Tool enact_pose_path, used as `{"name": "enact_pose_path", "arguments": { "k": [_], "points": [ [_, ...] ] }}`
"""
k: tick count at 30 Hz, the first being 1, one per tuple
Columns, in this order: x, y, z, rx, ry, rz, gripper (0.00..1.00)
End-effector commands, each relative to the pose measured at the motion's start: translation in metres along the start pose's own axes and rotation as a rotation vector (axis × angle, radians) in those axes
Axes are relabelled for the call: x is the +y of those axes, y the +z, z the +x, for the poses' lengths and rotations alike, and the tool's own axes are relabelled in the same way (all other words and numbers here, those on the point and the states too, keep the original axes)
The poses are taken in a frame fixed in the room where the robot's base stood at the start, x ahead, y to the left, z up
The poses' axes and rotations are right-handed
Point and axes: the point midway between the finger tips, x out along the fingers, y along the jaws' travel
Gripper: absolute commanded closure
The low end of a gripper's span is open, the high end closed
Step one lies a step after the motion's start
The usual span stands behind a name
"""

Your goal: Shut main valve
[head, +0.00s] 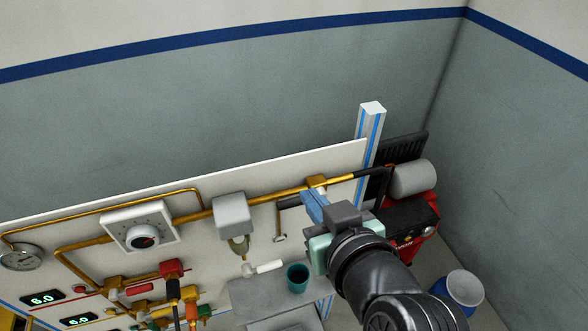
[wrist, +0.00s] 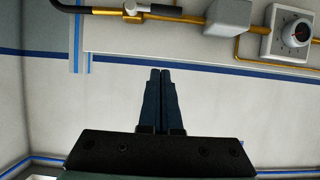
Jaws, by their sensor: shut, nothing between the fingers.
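The main valve appears to be the brass body (head: 317,182) near the right end of the brass pipe. It also shows at the top of the wrist view (wrist: 132,10). A dark lever (head: 290,203) extends left from near it, roughly along the pipe; its joint with the valve is partly hidden by my gripper in the head view. My gripper (head: 310,198) is shut and empty, in front of the panel just below the valve. In the wrist view its fingertips (wrist: 161,72) are together, with the valve beyond them; I cannot tell whether they touch anything.
A grey filter unit (head: 232,213) and a round dial (head: 142,237) are left of the valve. A teal cup (head: 298,277) stands on a grey shelf below. A red compressor (head: 412,225) is at right, with a blue-and-white bucket (head: 463,288) nearby.

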Motion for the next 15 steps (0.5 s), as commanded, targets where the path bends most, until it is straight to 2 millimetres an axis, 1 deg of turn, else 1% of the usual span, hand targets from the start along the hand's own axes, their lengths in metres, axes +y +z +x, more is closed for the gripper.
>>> {"name": "enact_pose_path", "arguments": {
  "k": [4, 11, 15],
  "points": [
    [-0.0022, 0.0074, -0.0012, -0.025, -0.019, 0.004, 1.00],
    [-0.0020, 0.0070, -0.0005, -0.023, -0.017, 0.003, 1.00],
    [-0.0022, 0.0061, 0.0058, -0.023, -0.018, 0.004, 1.00]
  ]
}}
